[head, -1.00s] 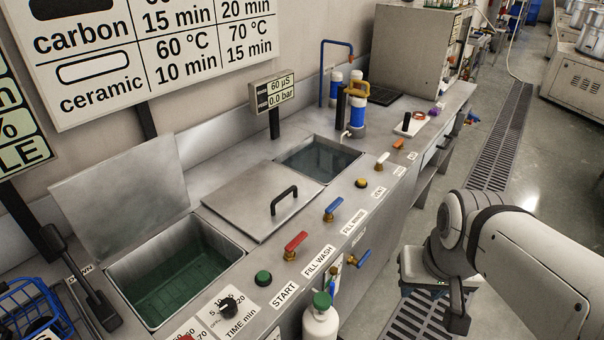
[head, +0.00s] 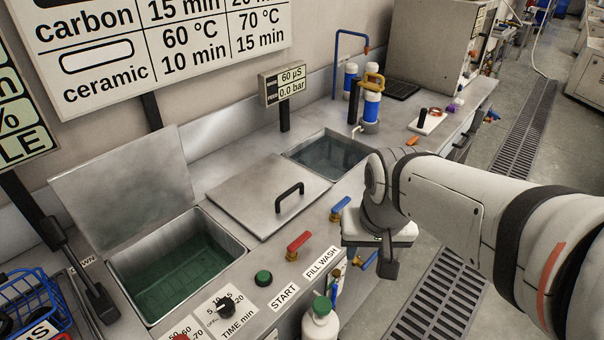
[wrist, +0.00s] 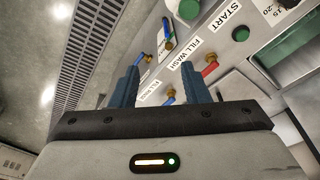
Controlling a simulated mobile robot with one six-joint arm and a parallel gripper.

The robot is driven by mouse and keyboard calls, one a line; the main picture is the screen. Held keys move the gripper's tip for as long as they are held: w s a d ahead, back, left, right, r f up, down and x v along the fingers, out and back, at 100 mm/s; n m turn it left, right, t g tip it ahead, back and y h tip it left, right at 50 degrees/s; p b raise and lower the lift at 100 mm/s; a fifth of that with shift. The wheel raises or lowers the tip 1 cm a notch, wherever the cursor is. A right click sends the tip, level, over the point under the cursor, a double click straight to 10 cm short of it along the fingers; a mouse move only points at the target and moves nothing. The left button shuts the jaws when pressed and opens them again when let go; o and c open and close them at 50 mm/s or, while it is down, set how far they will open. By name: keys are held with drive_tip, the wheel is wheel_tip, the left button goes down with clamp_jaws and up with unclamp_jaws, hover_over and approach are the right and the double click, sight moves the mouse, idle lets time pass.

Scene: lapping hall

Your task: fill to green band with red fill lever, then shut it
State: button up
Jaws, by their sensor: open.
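The red fill lever (head: 299,241) sits on the bench's front ledge beside the FILL WASH label (head: 322,262). It also shows in the wrist view (wrist: 210,69), beyond the right finger. The wash tank (head: 222,240), left of it, stands open and holds green-tinted liquid. I cannot make out a green band on its wall. My gripper (wrist: 164,88) is open and empty, its two blue fingers apart. In the head view it hangs right of the red lever, near the bench's front edge, not touching the lever; its fingers are partly hidden there.
A blue lever (head: 339,208) stands right of the red one, close to my arm. A green START button (head: 263,278) and a timer knob (head: 226,303) lie left. A white bottle (head: 320,322) stands below the edge. A handled lid (head: 268,195) lies between the two tanks.

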drive_tip(key=w+a+f+m+g+p, duration=0.1)
drive_tip(key=w+a+m, duration=0.1)
drive_tip(key=w, duration=0.4)
drive_tip(key=w+a+f+m+p, duration=0.1)
drive_tip(key=w+a+f+m, duration=0.15)
drive_tip(key=w, duration=0.35)
drive_tip(key=m+g+p, duration=0.1)
drive_tip(key=m, duration=0.3)
hover_over(304, 236)
wheel_tip(304, 236, down, 8)
drive_tip(key=shift+f, duration=0.1)
wheel_tip(304, 236, down, 7)
drive_tip(key=shift+f+p, duration=0.1)
drive_tip(key=shift+p, duration=0.5)
clamp_jaws()
drive_tip(key=shift+n, duration=0.25)
